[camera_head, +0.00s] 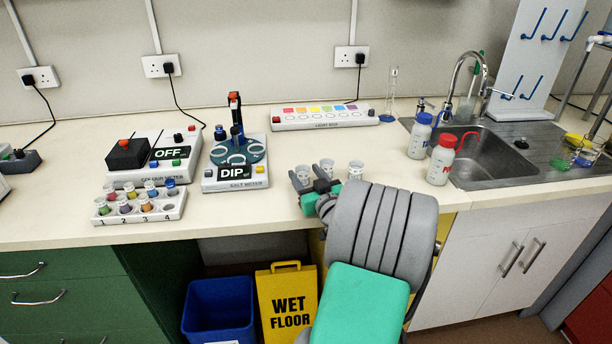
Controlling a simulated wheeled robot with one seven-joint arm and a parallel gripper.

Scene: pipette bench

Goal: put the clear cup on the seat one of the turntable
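Three small clear cups with markings stand on the bench in front of my gripper: a left one (303,174), a middle one (327,167) and a right one (355,170). My gripper (308,179) is low over the bench near its front edge. Its dark fingertips are spread apart on either side of the left cup, and I cannot tell whether they touch it. The turntable (238,152) is a dark teal disc with pale round seats on the salt meter, left of and behind my gripper. A dark post with an orange top rises by it. The seat numbers cannot be read.
A light box (325,117) lies behind the cups. Two bottles, one blue-capped (419,137) and one red-capped (441,160), stand right, beside the sink.

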